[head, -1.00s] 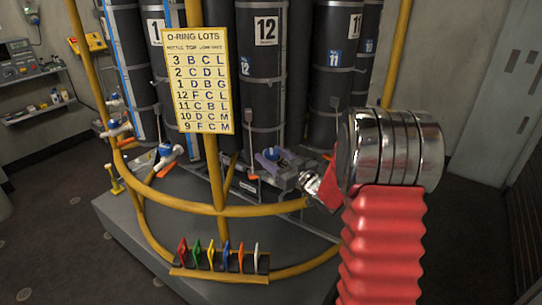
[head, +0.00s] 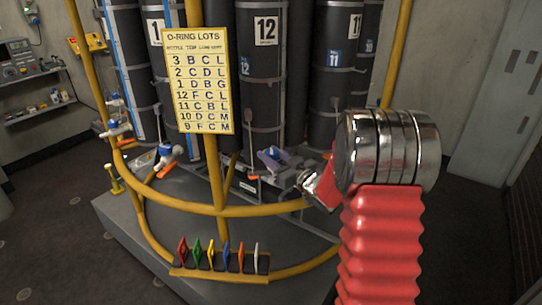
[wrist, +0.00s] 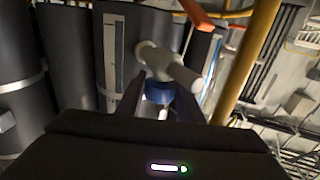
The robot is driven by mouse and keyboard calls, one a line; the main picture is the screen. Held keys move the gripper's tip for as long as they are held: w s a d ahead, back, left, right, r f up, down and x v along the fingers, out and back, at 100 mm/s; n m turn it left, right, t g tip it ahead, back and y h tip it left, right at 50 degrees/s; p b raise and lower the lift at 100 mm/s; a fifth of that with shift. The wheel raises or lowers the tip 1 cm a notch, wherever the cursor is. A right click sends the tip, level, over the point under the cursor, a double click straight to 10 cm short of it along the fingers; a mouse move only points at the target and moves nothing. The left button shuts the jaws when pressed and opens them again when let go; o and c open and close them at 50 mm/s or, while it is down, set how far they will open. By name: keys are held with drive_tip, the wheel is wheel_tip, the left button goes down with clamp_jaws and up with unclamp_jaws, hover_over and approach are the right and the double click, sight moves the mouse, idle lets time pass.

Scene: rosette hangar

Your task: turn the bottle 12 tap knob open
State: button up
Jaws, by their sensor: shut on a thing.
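Bottle 12 (head: 265,85) is a tall black cylinder with a white "12" label, upright behind the yellow rail. At its foot, my gripper (head: 273,159) is at the tap, and its fingers partly hide the blue knob. In the wrist view the blue tap knob (wrist: 159,94) sits between the two dark fingers of my gripper (wrist: 160,102), shut on it. The pale tap body (wrist: 165,64) shows just beyond the knob. How far the knob is turned cannot be told.
A yellow rail (head: 225,210) curves in front of the bottles. The yellow "O-ring lots" sign (head: 200,80) stands left of bottle 12. Another blue-knobbed tap (head: 166,151) is to the left. Several coloured tags (head: 226,255) sit on a low rack in front.

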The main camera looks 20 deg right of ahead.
drive_tip(key=shift+n+g+y, duration=0.4)
drive_tip(key=shift+n+y, duration=0.3)
drive_tip(key=shift+y, duration=0.3)
drive_tip(key=o, duration=1.1)
drive_tip(key=shift+c, duration=0.2)
drive_tip(key=v, duration=1.3)
drive_tip(key=shift+s, duration=0.35)
drive_tip(key=shift+d, duration=0.1)
